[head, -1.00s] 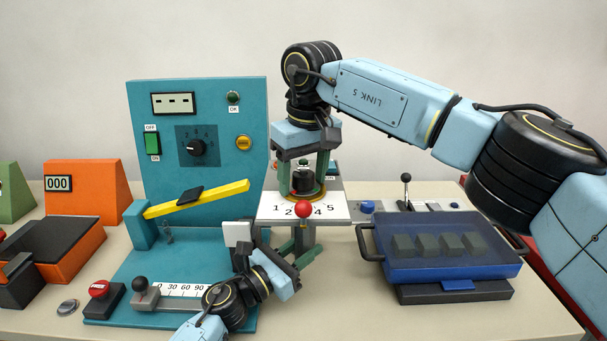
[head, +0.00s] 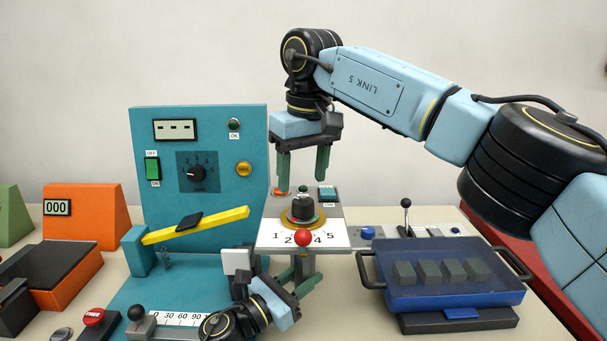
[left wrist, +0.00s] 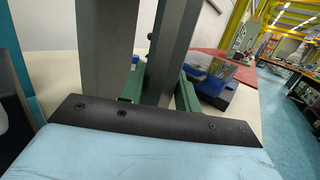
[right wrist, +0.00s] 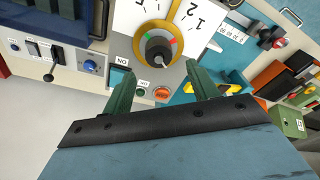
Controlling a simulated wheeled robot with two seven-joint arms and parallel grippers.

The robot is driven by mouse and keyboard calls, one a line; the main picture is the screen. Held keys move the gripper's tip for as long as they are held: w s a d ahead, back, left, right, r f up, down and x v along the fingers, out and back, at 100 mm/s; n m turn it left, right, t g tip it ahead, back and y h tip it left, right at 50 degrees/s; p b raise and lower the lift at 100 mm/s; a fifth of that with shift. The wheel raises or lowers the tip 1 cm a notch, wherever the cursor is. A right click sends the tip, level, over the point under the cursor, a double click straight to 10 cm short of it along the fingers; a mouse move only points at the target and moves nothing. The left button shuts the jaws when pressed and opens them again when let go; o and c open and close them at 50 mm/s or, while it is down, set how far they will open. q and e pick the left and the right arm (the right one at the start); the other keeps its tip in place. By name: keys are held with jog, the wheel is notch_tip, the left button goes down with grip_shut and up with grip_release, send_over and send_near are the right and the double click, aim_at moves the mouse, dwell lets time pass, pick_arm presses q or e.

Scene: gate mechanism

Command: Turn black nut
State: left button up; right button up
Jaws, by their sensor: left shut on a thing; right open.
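The black nut (head: 303,208) is a ribbed black cap on a gold ring, on a white plate (head: 268,233) numbered 1 to 5. It also shows in the right wrist view (right wrist: 157,48), with coloured marks around it. My right gripper (head: 302,178) is open and empty above the nut, its two green fingers apart and clear of it. In the right wrist view its fingertips (right wrist: 160,82) appear below the nut. My left gripper (head: 303,279) is low in front of the plate, below a red ball (head: 303,237). It is shut, apparently on the grey post (left wrist: 105,45); the contact is hidden.
A teal panel (head: 215,130) with a yellow bar (head: 195,226) stands left of the plate. A blue tray (head: 440,290) with dark blocks and handles is at the right. A small black lever (head: 405,215) stands behind it. Buttons sit close behind the nut.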

aim_at(304, 201)
jog(key=m, duration=0.3)
jog(key=r+m, duration=0.1)
jog(key=shift+d+m+y, duration=0.3)
jog(key=shift+d+m, duration=0.1)
jog(key=m, duration=0.3)
jog(key=shift+s+d+r+m, duration=0.1)
jog(key=shift+d+r+m, duration=0.15)
jog(key=shift+m, duration=0.15)
jog(key=s+d+r+m+y, duration=0.1)
jog(key=d+r+m+y, duration=0.1)
jog(key=m, duration=0.9)
jog(key=d+r+m+y, duration=0.1)
jog(key=d+r+m, duration=0.15)
jog(key=m, duration=0.75)
jog(key=x, duration=1.2)
jog(key=shift+a+r, duration=0.2)
jog(key=shift+a, duration=0.1)
jog(key=c, duration=1)
